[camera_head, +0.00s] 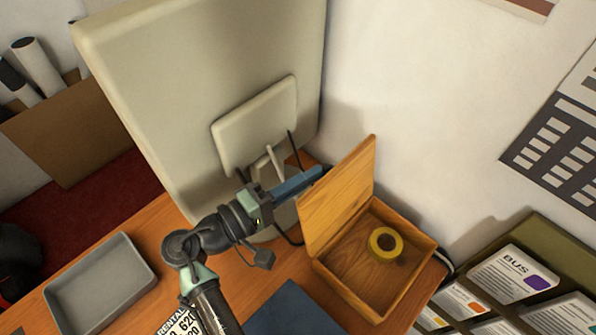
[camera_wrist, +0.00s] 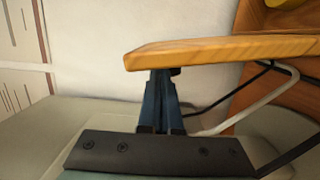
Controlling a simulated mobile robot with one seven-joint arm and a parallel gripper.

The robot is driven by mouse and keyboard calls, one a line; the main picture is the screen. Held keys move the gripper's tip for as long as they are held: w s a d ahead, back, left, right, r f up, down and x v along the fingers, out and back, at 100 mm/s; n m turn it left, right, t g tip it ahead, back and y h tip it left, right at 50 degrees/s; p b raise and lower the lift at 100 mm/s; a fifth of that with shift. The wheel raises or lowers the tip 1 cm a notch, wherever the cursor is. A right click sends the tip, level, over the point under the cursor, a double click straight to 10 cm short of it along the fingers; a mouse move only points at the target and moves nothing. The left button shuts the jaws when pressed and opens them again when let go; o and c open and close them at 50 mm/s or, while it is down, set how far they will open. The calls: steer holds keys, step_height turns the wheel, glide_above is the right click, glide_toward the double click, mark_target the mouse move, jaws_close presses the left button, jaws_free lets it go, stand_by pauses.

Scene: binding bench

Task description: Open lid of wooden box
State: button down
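The wooden box (camera_head: 413,285) stands on the bench with its lid (camera_head: 340,195) raised roughly upright on the left side, so the inside is open to view. A yellow tape roll (camera_head: 385,244) lies inside. My gripper (camera_head: 318,173) is on the left of the lid, by its outer face, with blue fingers pointing at it. In the wrist view the fingers (camera_wrist: 161,100) are close together and look shut. Their tips end at the lid (camera_wrist: 220,49), which partly hides them; I cannot tell whether they touch it.
A large beige monitor (camera_head: 200,80) stands close behind my arm, with cables by its stand. A grey tray (camera_head: 100,285) is at the left and a dark blue item (camera_head: 288,312) lies in front. A card rack (camera_head: 515,280) is right of the box.

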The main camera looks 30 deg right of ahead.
steer(key=shift+s+d, duration=0.1)
steer(key=shift+d, duration=0.35)
steer(key=s+a+b, duration=0.2)
steer(key=a+b, duration=0.2)
steer(key=a, duration=0.9)
steer(key=shift+a, duration=0.35)
steer(key=shift+f, duration=0.15)
